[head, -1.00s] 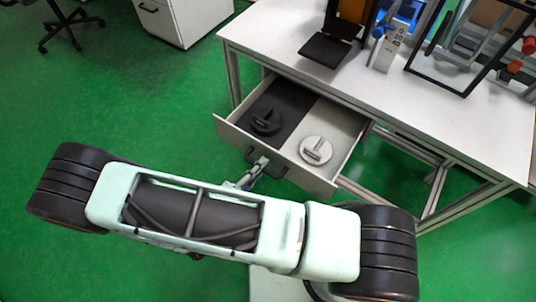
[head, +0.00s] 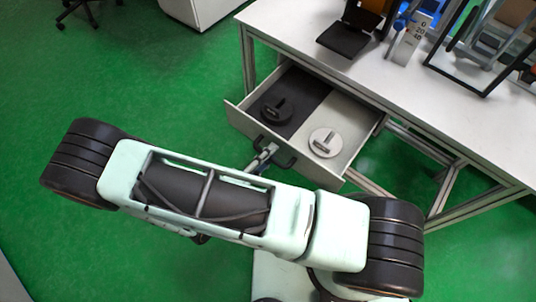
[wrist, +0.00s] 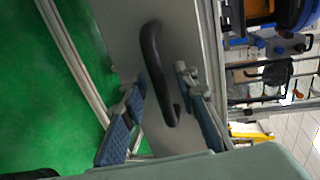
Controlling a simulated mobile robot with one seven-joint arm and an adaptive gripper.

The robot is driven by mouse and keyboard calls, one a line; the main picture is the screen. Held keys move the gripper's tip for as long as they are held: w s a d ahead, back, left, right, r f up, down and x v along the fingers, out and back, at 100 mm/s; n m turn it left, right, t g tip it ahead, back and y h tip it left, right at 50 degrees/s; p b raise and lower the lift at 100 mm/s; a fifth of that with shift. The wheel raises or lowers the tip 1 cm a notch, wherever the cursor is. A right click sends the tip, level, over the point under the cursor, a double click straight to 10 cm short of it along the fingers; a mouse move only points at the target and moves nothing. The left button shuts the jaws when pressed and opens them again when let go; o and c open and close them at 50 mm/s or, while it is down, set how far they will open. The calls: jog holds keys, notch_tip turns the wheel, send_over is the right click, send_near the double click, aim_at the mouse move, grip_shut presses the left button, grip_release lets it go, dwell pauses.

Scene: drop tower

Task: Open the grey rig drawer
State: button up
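The grey rig drawer (head: 352,178) is pulled out from under the white workbench, and its inside shows. Its dark bow handle (head: 287,159) is on the front panel. In the wrist view the handle (wrist: 150,50) runs down between my two fingers. My gripper (head: 266,153) is at the handle, partly hidden behind my arm in the head view. In the wrist view my gripper (wrist: 164,80) has its fingers apart, one on each side of the handle, with gaps showing. Any contact is hard to tell.
The drawer holds a black disc (head: 276,109) and a light grey disc (head: 325,142), both with raised grips. The workbench (head: 290,25) carries a black plate (head: 343,40) and frames. A white cabinet (head: 198,8) stands at the back.

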jog(key=v, duration=1.2)
